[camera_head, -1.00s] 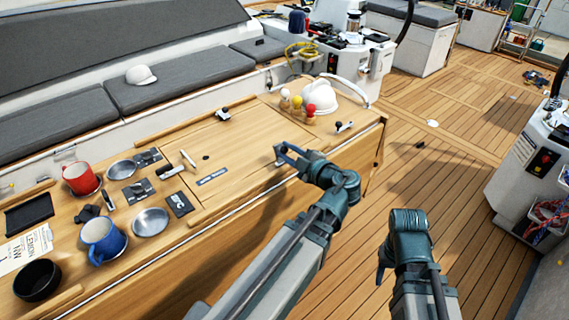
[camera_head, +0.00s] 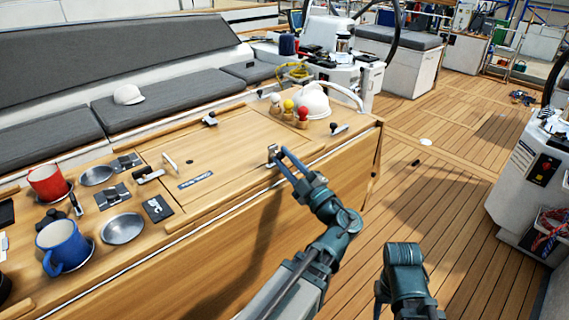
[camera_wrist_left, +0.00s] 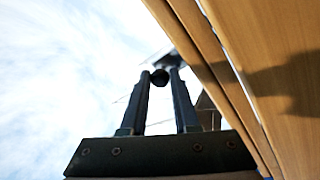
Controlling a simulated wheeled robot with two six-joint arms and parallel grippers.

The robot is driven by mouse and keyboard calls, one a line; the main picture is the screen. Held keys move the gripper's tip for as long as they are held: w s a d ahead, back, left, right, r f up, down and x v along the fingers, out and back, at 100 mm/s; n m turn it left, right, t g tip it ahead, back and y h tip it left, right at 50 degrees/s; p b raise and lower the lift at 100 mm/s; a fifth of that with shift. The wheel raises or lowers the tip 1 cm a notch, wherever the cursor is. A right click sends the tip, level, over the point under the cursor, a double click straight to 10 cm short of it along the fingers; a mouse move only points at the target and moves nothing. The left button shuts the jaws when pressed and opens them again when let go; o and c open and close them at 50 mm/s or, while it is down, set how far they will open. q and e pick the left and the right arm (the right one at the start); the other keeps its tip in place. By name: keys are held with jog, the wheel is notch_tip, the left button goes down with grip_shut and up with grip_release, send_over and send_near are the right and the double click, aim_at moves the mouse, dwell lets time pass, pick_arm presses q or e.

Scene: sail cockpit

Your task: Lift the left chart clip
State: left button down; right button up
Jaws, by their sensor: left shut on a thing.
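A small chart clip with a pale metal body (camera_head: 270,153) stands at the front edge of the wooden chart table (camera_head: 232,160). My left gripper (camera_head: 279,154) reaches it from the front right, its fingers pointing back over the table edge. In the left wrist view, a round dark knob (camera_wrist_left: 159,77) sits between the tips of my left gripper (camera_wrist_left: 160,72), which is shut on it. The fingers hide part of the clip, and I cannot tell whether it is raised. My right arm hangs low in front of the table, with its gripper (camera_head: 381,297) only partly visible.
Other dark-knobbed fittings (camera_head: 210,119) (camera_head: 339,128) lie at the table's back and right. A blue mug (camera_head: 62,246) and red mug (camera_head: 48,182) stand left.

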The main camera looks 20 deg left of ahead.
dwell(0.3)
pick_arm(q)
jog(key=c, duration=0.7)
grip_release()
jog(key=shift+o, duration=0.2)
jog(key=shift+f, duration=0.1)
pick_arm(e)
jog(key=shift+f, duration=0.1)
